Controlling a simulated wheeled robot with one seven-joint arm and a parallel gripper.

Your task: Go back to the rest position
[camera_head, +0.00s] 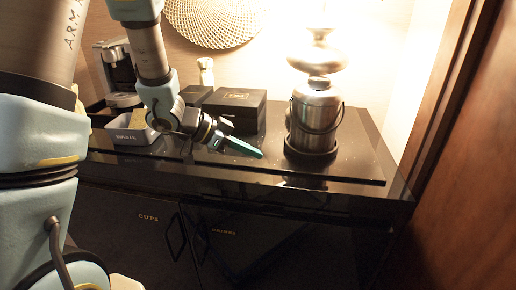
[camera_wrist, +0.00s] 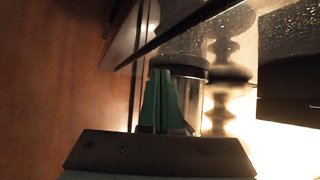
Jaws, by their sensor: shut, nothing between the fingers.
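My gripper (camera_head: 243,148) is above the dark counter, its green fingers shut together with nothing between them. In the head view it points right, toward the steel ice bucket (camera_head: 315,115), and a gap shows between the fingertips and the bucket. In the wrist view the shut green fingers (camera_wrist: 160,95) overlap the picture of the bucket (camera_wrist: 190,92). My arm comes down from the upper left of the head view.
The dark counter (camera_head: 340,178) holds a black box (camera_head: 236,108), a white tray (camera_head: 130,134), a coffee machine (camera_head: 117,70) and a lamp (camera_head: 318,60). Cabinet doors (camera_head: 240,235) marked CUPS and DRINKS are below. A wooden panel (camera_head: 470,170) stands at right.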

